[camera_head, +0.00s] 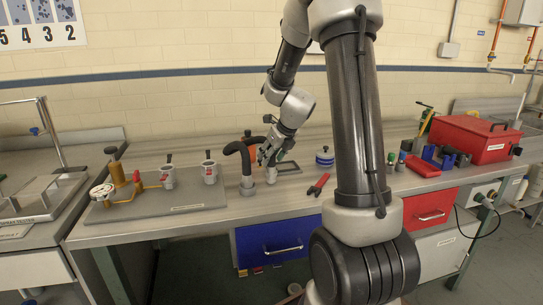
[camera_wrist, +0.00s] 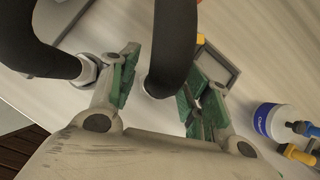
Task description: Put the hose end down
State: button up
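The black hose (camera_head: 239,148) bends over the bench in the head view. One leg runs down into an upright grey fitting (camera_head: 247,183). In the wrist view a black hose length (camera_wrist: 172,45) comes down between my fingers, and its lower end is partly hidden. Another black bend (camera_wrist: 50,58) meets a grey collar (camera_wrist: 86,72) at left. My gripper (camera_wrist: 160,85) has its green-padded fingers apart, one on each side of the hose. Bench shows between the left finger and the hose. The right pad is close to the hose; contact is unclear. My gripper also shows in the head view (camera_head: 268,158), low over the bench.
A plate with valves (camera_head: 150,207) lies left of the hose. A dark-framed tray (camera_head: 288,168), a blue-labelled white tub (camera_head: 324,158) and a red wrench (camera_head: 318,185) lie to the right. A red toolbox (camera_head: 470,139) stands farther right. Some bench is clear near the front edge.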

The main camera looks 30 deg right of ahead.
jog(key=shift+r, duration=0.2)
jog(key=s+a+r+n, duration=0.3)
jog(key=s+r+n, duration=0.4)
jog(key=s+r, duration=0.45)
jog(key=s+a+n+g, duration=0.1)
jog(key=s+a+n, duration=0.1)
jog(key=s+n, duration=0.8)
jog(key=s+a+r+n+g, duration=0.1)
jog(key=s+a+n, duration=0.2)
jog(key=s+n, duration=0.7)
jog(key=n, duration=0.7)
jog(key=shift+n+h, duration=0.3)
jog(key=shift+r, duration=0.1)
